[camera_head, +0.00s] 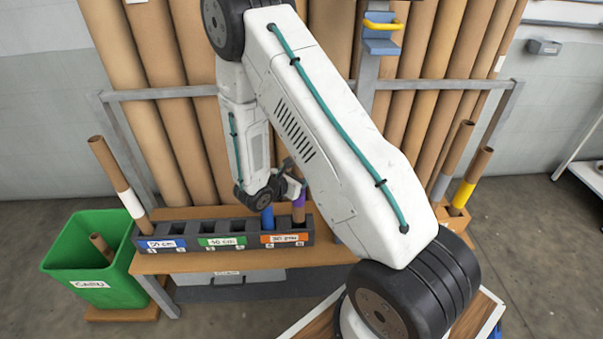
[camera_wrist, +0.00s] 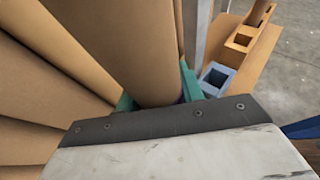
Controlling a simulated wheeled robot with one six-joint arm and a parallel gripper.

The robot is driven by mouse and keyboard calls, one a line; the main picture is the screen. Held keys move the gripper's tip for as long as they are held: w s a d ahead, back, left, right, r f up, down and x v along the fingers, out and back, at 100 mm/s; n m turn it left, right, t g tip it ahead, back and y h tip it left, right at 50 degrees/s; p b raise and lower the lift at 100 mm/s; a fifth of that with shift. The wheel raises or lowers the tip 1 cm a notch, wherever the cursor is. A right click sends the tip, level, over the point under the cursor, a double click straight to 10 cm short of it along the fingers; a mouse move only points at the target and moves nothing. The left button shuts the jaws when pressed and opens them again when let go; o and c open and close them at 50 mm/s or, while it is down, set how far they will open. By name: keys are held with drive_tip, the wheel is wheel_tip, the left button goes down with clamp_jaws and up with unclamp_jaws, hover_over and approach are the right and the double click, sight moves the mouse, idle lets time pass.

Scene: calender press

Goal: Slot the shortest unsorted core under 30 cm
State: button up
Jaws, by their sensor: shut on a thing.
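My gripper (camera_head: 290,182) is shut on a brown cardboard core with a purple band (camera_head: 299,207). The core stands roughly upright at the right end of the dark slotted rack (camera_head: 190,261), over or in a slot by the orange 30 cm label (camera_head: 284,239); I cannot tell how deep it sits. In the wrist view the brown core (camera_wrist: 130,45) is between my teal fingers (camera_wrist: 158,92), with a little purple showing below; its lower end is hidden. A blue-banded core (camera_head: 267,218) stands in the slot to its left.
The rack also has blue and green labels. A green bin (camera_head: 75,285) holds a short tube. Grey-banded (camera_head: 440,186) and yellow-banded (camera_head: 463,193) cores stand at right. Tall tubes (camera_head: 415,70) line the back.

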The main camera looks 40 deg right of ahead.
sight(294, 205)
wheel_tip(294, 205, down, 7)
drive_tip(key=shift+r, duration=0.2)
idle(0.6)
drive_tip(key=shift+f, duration=2.35)
drive_tip(key=o, duration=1.1)
drive_tip(key=v, duration=0.7)
drive_tip(key=shift+s+a+r, duration=0.15)
drive_tip(key=shift+a, duration=0.2)
